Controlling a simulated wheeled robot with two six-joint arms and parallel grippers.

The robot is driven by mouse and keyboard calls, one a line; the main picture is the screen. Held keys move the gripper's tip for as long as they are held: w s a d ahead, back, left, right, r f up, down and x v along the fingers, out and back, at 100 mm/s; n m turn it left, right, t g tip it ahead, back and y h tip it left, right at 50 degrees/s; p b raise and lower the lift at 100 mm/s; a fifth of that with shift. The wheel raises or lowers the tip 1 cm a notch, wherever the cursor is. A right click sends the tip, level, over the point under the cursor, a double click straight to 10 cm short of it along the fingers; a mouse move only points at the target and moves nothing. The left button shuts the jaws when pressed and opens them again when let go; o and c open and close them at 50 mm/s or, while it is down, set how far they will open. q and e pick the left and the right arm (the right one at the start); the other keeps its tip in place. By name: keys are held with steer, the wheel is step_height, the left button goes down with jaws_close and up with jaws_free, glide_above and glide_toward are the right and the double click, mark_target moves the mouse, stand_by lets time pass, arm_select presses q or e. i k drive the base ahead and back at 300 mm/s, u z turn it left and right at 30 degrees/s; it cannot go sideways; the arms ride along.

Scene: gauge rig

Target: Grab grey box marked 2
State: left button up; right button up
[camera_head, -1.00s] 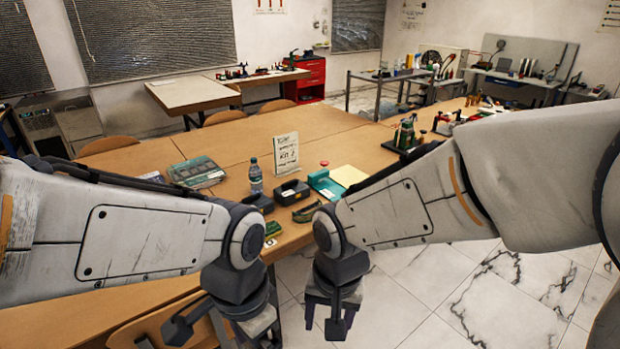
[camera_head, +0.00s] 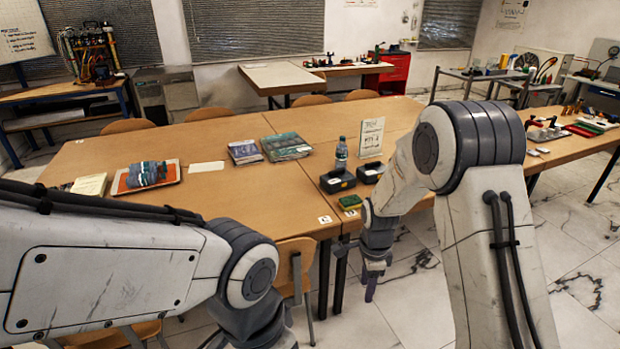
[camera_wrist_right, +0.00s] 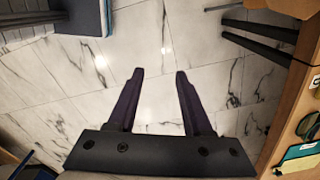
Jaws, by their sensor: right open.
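Two dark grey boxes stand side by side near the table's front edge in the head view, a left one (camera_head: 337,181) and a right one (camera_head: 371,172). I cannot read a number on either. My right gripper (camera_head: 370,287) hangs beside the table's front edge, below and in front of the boxes, apart from them. In the right wrist view its two fingers (camera_wrist_right: 159,74) are spread and empty over the floor. My left arm reaches in at lower left; its fingers are below the picture.
A bottle (camera_head: 341,153) and a sign (camera_head: 371,138) stand behind the boxes. A green and yellow item (camera_head: 350,202) lies in front of them. A chair (camera_head: 294,268) stands at the front.

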mark_target(369, 173)
steer(key=z, duration=0.9)
steer(key=i, duration=1)
steer(key=z, duration=0.5)
steer(key=i, duration=1.55)
steer(key=u, duration=1.4)
steer(key=i, duration=0.6)
steer(key=u, duration=0.7)
